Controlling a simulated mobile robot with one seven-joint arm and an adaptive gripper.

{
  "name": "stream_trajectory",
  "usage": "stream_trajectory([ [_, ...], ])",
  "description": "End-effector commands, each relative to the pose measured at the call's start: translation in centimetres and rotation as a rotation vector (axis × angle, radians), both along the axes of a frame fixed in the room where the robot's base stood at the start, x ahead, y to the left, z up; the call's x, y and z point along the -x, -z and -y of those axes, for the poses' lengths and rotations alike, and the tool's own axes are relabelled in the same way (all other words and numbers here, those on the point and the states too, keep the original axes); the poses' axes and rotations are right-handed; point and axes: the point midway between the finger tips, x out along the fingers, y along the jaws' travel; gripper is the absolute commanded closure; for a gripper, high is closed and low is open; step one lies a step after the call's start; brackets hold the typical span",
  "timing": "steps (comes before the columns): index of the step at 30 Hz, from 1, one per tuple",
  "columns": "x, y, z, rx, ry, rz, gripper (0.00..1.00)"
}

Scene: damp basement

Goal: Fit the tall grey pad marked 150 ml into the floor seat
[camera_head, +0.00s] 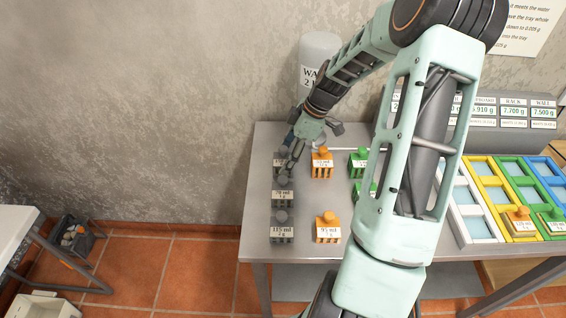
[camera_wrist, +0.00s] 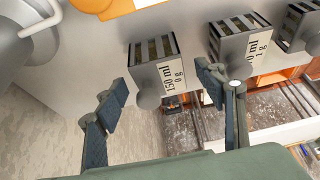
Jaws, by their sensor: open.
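The grey pad marked 150 ml, 0 g (camera_wrist: 157,58) stands on the table between the open fingers of my gripper (camera_wrist: 162,86) in the wrist view. Its round knob points toward me, and neither finger visibly touches it. In the head view my gripper (camera_head: 297,146) is over the back end of the grey pad column and partly hides the rearmost grey pad (camera_head: 279,163). At the right are tray frames in white (camera_head: 455,207), yellow (camera_head: 486,190), green (camera_head: 520,184) and blue. I cannot tell which one holds the floor seat.
More grey pads (camera_head: 282,228) stand in front in the same column. Orange pads (camera_head: 327,230) and green pads (camera_head: 358,163) stand to the right. A grey water container (camera_head: 318,50) is behind my gripper. My arm hides the table's middle. A readout panel (camera_head: 515,112) stands at the back right.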

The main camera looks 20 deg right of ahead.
Motion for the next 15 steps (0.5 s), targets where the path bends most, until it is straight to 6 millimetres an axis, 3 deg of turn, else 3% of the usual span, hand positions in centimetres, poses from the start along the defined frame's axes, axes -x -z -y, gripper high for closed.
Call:
stream_trajectory([
  [3, -0.14, 0.94, -0.34, 0.000, 0.000, 0.000, 0.36],
  [10, -0.17, 1.10, -0.34, 0.000, 0.000, 0.001, 0.36],
  [15, -0.18, 1.09, -0.34, 0.000, 0.000, 0.001, 0.54],
])
